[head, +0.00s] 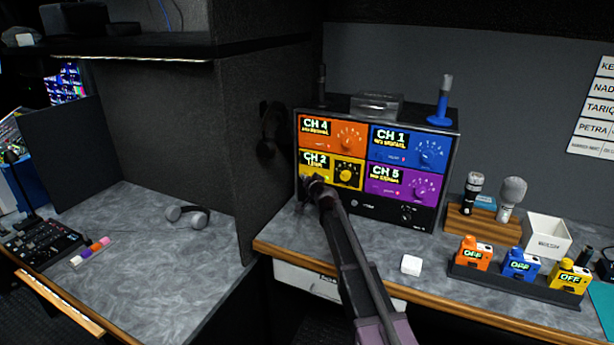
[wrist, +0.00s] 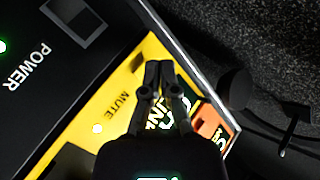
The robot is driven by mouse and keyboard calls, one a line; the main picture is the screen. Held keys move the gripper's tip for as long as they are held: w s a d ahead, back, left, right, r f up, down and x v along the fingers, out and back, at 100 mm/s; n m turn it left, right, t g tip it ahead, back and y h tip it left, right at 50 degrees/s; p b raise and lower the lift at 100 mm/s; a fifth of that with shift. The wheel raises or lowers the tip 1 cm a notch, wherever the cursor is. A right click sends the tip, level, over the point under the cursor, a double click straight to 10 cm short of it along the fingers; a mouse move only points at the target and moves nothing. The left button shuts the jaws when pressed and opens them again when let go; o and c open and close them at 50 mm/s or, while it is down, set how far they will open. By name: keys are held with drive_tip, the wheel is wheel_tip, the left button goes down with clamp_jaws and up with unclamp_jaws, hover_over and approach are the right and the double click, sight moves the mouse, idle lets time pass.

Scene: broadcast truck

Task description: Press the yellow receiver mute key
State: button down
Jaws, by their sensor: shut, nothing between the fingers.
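The yellow receiver panel (head: 348,162), labelled CH 2, is at the lower left of the four-colour rack in the head view. In the wrist view the yellow panel (wrist: 82,110) is turned, with the word MUTE printed on it and a small lit lamp. A small darker yellow patch, apparently the mute key (wrist: 136,62), shows beside my fingertips, partly hidden. My gripper (wrist: 158,66) is shut and empty, its tips over the panel near that patch. In the head view my gripper (head: 312,183) covers the panel's lower left. Contact with the key cannot be told.
The orange receiver (head: 332,133) is above, the blue one (head: 410,148) is diagonal and the purple one (head: 403,184) is to the right. A partition (head: 262,200) with dark headphones stands close at left. A white cube (head: 411,265) lies on the counter.

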idle(0.3)
drive_tip(key=shift+s+a, duration=0.35)
drive_tip(key=shift+s, duration=0.6)
drive_tip(key=shift+s+a, duration=0.3)
drive_tip(key=shift+s, duration=0.6)
drive_tip(key=shift+s+a, duration=0.35)
drive_tip(key=shift+s, duration=0.6)
